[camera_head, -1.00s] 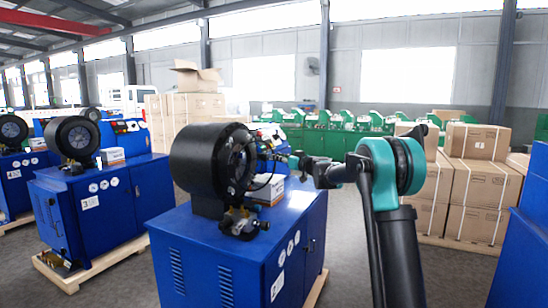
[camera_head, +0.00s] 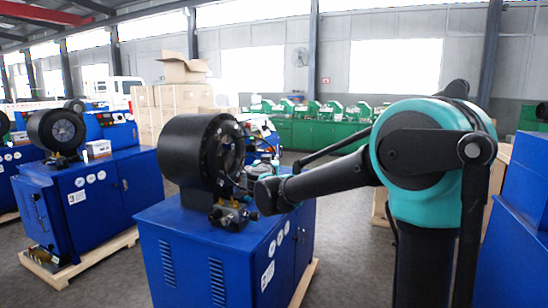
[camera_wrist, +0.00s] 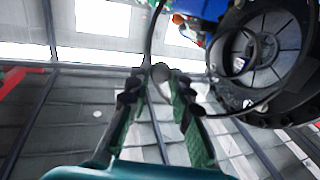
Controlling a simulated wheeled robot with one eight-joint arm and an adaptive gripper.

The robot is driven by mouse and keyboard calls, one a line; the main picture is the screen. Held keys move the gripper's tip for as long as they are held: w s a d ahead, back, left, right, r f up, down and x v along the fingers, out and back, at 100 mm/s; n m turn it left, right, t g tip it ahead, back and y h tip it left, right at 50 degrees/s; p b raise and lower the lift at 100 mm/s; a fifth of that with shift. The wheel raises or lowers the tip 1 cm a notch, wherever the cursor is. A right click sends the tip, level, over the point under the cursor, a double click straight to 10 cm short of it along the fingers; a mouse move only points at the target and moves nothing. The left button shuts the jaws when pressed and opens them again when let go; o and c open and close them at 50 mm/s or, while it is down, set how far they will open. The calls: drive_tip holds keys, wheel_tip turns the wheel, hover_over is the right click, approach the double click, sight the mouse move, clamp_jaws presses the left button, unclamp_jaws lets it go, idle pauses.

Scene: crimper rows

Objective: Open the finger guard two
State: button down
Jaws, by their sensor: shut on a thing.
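The nearest crimper has a round black head (camera_head: 200,152) on a blue cabinet (camera_head: 190,250); I cannot read its number clearly. In the wrist view its head (camera_wrist: 290,50), with dark segments around a centre opening, fills the upper right. The finger guard (camera_wrist: 240,114) appears as a thin black curved rod beside the head, ending near a grey round knob (camera_wrist: 160,73). My gripper (camera_wrist: 159,84) is shut on that knob, left of the head. In the head view the fingers are largely hidden by my arm, which reaches to the right side of the crimper.
Another crimper (camera_head: 57,132) marked 3 stands on a pallet at the left. A blue cabinet (camera_head: 520,230) edges the right side. Green machines (camera_head: 330,130) and cardboard boxes (camera_head: 160,110) are farther back. Bare floor (camera_head: 345,235) lies right of the nearest crimper.

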drive_tip(key=s+a+m+g+h, duration=0.2)
drive_tip(key=s+a+m+h, duration=0.3)
drive_tip(key=s+h, duration=0.3)
drive_tip(key=shift+s+a+m+g, duration=0.3)
drive_tip(key=shift+s+a+g, duration=0.15)
drive_tip(key=shift+s, duration=0.4)
drive_tip(key=c, duration=1.4)
unclamp_jaws()
drive_tip(key=shift+o, duration=0.2)
drive_tip(key=shift+s, duration=0.1)
drive_tip(key=v, duration=1.1)
drive_tip(key=shift+s+a+f, duration=0.15)
drive_tip(key=shift+s+a, duration=0.15)
